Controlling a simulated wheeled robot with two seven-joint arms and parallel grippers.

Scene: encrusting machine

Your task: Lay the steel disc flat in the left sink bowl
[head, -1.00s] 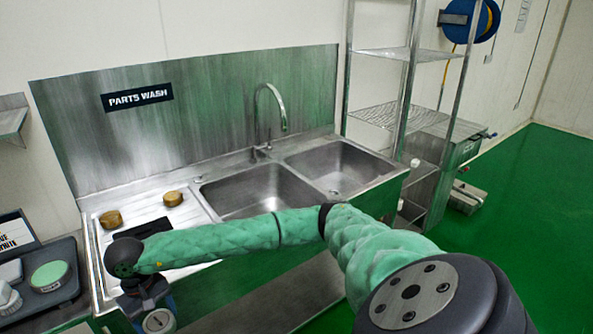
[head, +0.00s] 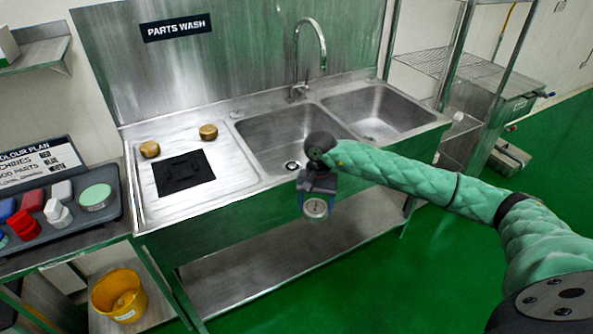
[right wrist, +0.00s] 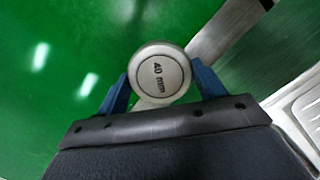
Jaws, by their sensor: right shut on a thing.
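The steel disc (head: 316,208) is a small round grey piece. In the right wrist view the disc (right wrist: 159,73) reads "40 mm". My right gripper (head: 318,194) is shut on it, with a blue finger on each side of its rim. It is held in the air in front of the sink's front edge, below the near side of the left bowl. The left sink bowl (head: 270,136) is empty, with its drain near the front; my right wrist hides part of its front right corner. My left gripper is not in view.
The right sink bowl (head: 375,110) and the tap (head: 310,40) stand beside and behind. The drainboard (head: 225,165) holds a black mat (head: 184,174) and two brass pieces (head: 208,132). A tray (head: 95,222) of coloured items and a yellow bucket (head: 120,294) are at left.

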